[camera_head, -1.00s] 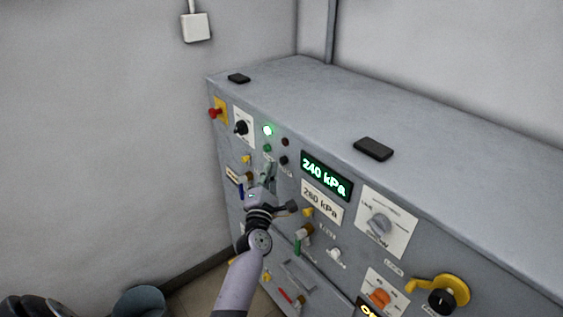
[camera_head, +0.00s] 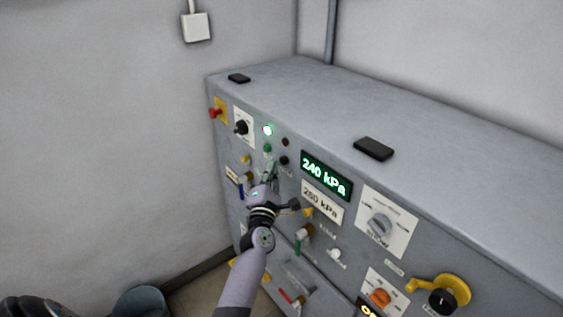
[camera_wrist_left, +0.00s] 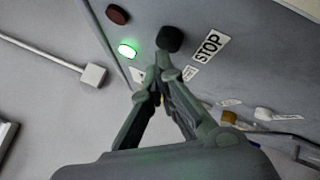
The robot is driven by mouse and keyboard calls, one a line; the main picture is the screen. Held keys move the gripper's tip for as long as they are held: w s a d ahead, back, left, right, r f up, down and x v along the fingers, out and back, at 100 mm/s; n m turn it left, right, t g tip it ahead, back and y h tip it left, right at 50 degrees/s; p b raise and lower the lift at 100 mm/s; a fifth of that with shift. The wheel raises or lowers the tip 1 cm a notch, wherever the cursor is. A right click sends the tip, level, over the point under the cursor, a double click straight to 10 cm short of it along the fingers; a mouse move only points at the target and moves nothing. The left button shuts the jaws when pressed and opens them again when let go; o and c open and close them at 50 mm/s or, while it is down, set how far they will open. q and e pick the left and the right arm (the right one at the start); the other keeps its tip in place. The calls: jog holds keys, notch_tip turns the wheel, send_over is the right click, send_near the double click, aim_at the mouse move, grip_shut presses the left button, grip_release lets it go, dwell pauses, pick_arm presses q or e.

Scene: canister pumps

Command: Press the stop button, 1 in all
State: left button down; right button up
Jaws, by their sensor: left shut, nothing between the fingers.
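The stop button is a round black button (camera_head: 284,160) on the front panel. It also shows in the left wrist view (camera_wrist_left: 170,39), beside a white STOP label (camera_wrist_left: 208,46). My left gripper (camera_head: 268,172) is in front of the panel, just below and left of the black button. In the left wrist view its closed fingertips (camera_wrist_left: 158,73) lie just below the black button in the picture, with nothing between them. Whether they touch the panel I cannot tell. A green button (camera_head: 267,148) sits left of the black one. My right gripper is not in view.
A lit green lamp (camera_head: 267,130) and a dark red lamp (camera_head: 285,142) sit above the buttons. A 240 kPa display (camera_head: 326,174) is to the right. A red knob on a yellow plate (camera_head: 215,112) is at far left. Valve handles sit below.

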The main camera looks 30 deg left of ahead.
pick_arm(q)
jog(key=shift+w+d, duration=0.2)
jog(key=shift+w, duration=0.25)
dwell(0.4)
dwell(0.3)
jog(key=shift+s+a, duration=0.35)
jog(key=shift+s, duration=0.5)
jog(key=shift+s+a+p, duration=0.15)
jog(key=shift+s+a, duration=0.15)
jog(key=shift+s, duration=0.45)
jog(key=shift+s+a+p, duration=0.1)
jog(key=shift+s+a, duration=0.25)
jog(key=shift+s, duration=0.45)
jog(key=shift+s+a+p, duration=0.15)
jog(key=shift+s+a, duration=0.15)
jog(key=shift+s, duration=0.45)
